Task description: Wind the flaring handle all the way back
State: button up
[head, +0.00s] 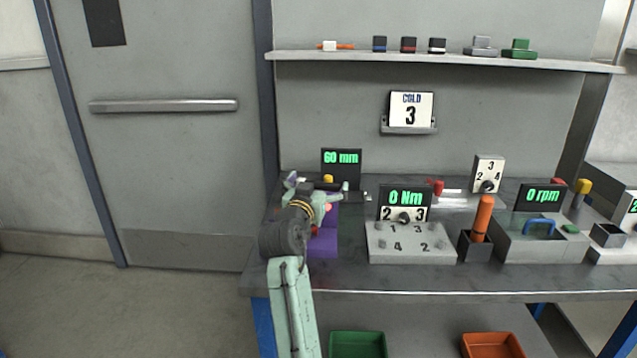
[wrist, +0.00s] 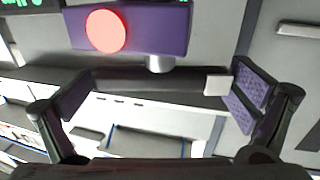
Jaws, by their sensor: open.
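The flaring tool is a purple block (head: 322,243) at the left end of the bench, partly hidden behind my gripper (head: 319,190). The wrist view shows the purple block (wrist: 160,30) at the top, with a round red face (wrist: 107,31). A short silver shaft (wrist: 160,64) comes out below it. A dark crossbar, seemingly the flaring handle (wrist: 155,83), joins that shaft and has a white end at its right. My open gripper (wrist: 160,100) has one finger beyond each end of the bar. Contact cannot be told. The display behind (head: 341,162) reads 60 mm.
To the right stand a grey numbered box (head: 410,255) with a 0 Nm display, an orange handle (head: 483,216) in a dark holder, and a 0 rpm station (head: 543,248). A shelf (head: 440,61) with small blocks hangs above. Open floor lies left, before the door (head: 165,180).

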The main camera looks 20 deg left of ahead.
jog(key=shift+c, duration=0.4)
jog(key=c, duration=0.8)
jog(key=shift+d+n+y, duration=0.1)
jog(key=shift+n+y, duration=0.2)
jog(key=shift+y, duration=0.1)
